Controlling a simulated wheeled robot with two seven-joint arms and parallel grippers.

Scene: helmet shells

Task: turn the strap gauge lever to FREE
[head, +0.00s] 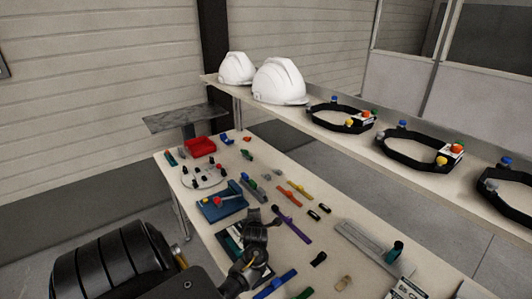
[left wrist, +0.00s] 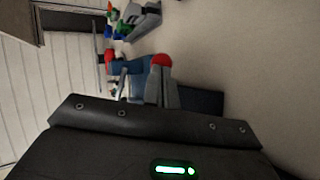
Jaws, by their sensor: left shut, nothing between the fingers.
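A blue fixture (head: 222,208) with a blue lever and a red knob (head: 217,200) stands on the table; it seems to be the strap gauge. No FREE marking is readable. My left gripper (head: 268,219) is just to the right of it and nearer me, low over the table. In the left wrist view, the shut, empty fingers (left wrist: 155,88) point toward a red ball (left wrist: 161,60) with blue parts (left wrist: 130,67) beside it. Whether the fingers touch the ball cannot be told. My right gripper is out of view.
A red tray (head: 201,147) and a round white plate with dark pegs (head: 203,176) lie beyond the fixture. Coloured straps, including a purple one (head: 291,224), lie to its right. A back shelf holds white helmets (head: 279,82) and black headbands (head: 412,151).

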